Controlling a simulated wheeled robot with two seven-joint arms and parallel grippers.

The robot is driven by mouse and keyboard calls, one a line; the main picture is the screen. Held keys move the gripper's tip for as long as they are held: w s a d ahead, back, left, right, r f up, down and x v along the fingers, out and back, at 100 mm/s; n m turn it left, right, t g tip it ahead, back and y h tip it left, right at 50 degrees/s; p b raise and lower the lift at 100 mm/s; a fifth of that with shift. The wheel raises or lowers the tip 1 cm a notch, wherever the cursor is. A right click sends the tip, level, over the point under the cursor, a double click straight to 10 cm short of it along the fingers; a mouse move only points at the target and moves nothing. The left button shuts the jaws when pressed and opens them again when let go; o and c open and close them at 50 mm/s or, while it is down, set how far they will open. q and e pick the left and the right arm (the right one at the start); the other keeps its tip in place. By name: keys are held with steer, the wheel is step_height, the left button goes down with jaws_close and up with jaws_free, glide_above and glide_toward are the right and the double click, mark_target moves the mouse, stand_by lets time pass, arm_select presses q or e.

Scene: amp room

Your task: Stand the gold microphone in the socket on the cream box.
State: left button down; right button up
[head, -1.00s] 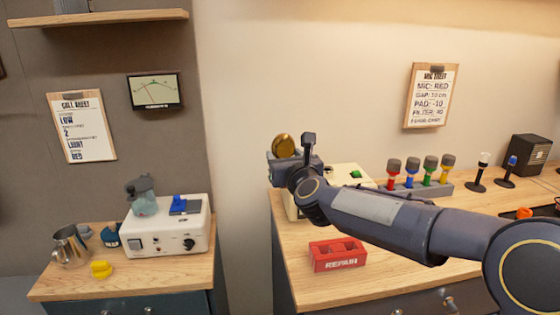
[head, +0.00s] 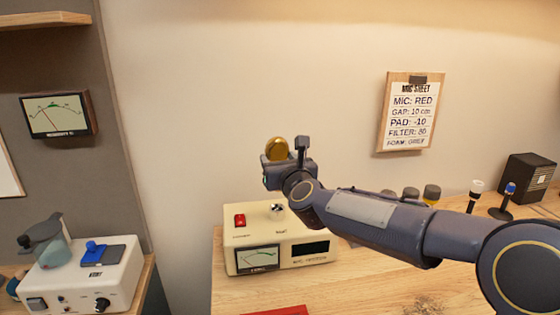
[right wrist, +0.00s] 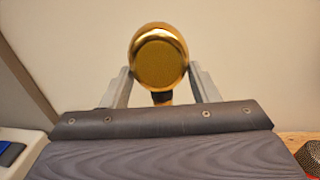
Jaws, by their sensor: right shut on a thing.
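The gold microphone (head: 277,149) is held up in my right gripper (head: 284,172), above the back of the cream box, with its round gold head up. In the right wrist view the gold head (right wrist: 158,58) shows between the two fingers of the gripper (right wrist: 160,90), with a dark stem below it. The cream box (head: 262,228) stands on the right wooden bench, with a red switch, a meter and a dark display. A small round metal fitting (head: 277,209) is on its top; I cannot tell if this is the socket. My left gripper is not in view.
My right arm crosses in front of several microphones in a rack (head: 431,193). Two small stands (head: 475,194) and a dark speaker (head: 528,178) are further right. A white machine (head: 84,275) stands at the left. A gap separates the benches.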

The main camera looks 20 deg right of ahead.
steer(key=shift+f+b, duration=3.8)
steer(key=shift+f, duration=0.15)
steer(key=o, duration=1.3)
steer(key=shift+o, duration=0.2)
steer(key=shift+s+a, duration=0.1)
steer(key=s+a+b, duration=0.1)
steer(key=s, duration=0.6)
steer(key=shift+s, duration=0.3)
steer(key=shift+r, duration=0.1)
